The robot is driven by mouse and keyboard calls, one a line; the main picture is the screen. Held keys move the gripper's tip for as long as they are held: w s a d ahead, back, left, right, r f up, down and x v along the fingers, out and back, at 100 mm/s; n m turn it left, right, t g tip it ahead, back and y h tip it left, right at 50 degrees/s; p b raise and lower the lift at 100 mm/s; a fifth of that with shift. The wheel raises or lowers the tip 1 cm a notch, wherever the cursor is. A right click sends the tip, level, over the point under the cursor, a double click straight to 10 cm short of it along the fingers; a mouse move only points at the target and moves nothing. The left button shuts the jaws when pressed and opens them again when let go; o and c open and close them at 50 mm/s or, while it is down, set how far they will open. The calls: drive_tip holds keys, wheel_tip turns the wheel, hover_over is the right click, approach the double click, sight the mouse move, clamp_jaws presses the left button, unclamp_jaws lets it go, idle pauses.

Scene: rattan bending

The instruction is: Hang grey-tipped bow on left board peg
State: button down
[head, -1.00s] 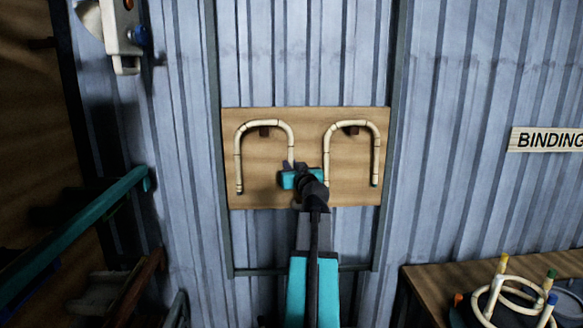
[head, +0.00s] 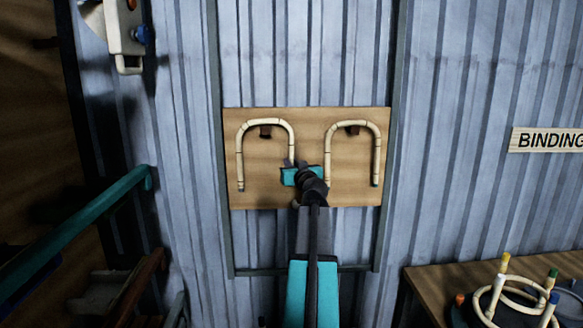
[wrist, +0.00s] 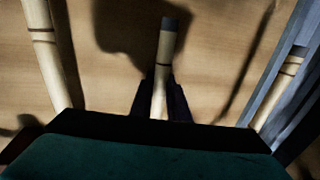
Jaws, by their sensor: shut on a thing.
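The held bow (head: 239,150), a pale cane arch, is upright in front of the left half of the board (head: 310,195). Its top runs just above the dark left peg (head: 265,132); whether it rests on the peg, I cannot tell. My gripper (head: 290,165) is shut on the lower part of its right leg. In the wrist view the held leg's grey tip (wrist: 169,24) sticks out beyond my dark fingers (wrist: 160,103). The other leg's end looks dark in the head view. The right peg (head: 352,131) sits under the top of another bow (head: 377,150).
The board is on a corrugated wall between dark uprights. A bench (head: 430,275) at the lower right carries a cane ring and coloured-tipped pegs. A teal rail (head: 80,235) is at the left. A sign reading BINDING (head: 548,139) is at the right.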

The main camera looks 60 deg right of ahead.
drive_tip(key=shift+w+d+f+b, duration=0.1)
drive_tip(key=shift+d+f+b, duration=0.05)
drive_tip(key=shift+d+b, duration=0.15)
idle(0.5)
drive_tip(key=c, duration=1.6)
unclamp_jaws()
drive_tip(key=shift+a, duration=0.15)
drive_tip(key=shift+s, duration=0.2)
drive_tip(key=shift+s+a+f+b, duration=0.2)
drive_tip(key=shift+s+f+b, duration=0.15)
drive_tip(key=shift+b, duration=0.1)
drive_tip(key=b+v, duration=0.1)
drive_tip(key=v, duration=0.3)
drive_tip(key=b+v, duration=0.1)
drive_tip(key=v, duration=0.3)
drive_tip(key=b+v, duration=0.2)
drive_tip(key=v, duration=0.3)
drive_tip(key=shift+w+a+r, duration=0.3)
drive_tip(key=shift+a+r, duration=0.05)
drive_tip(key=shift+a, duration=0.05)
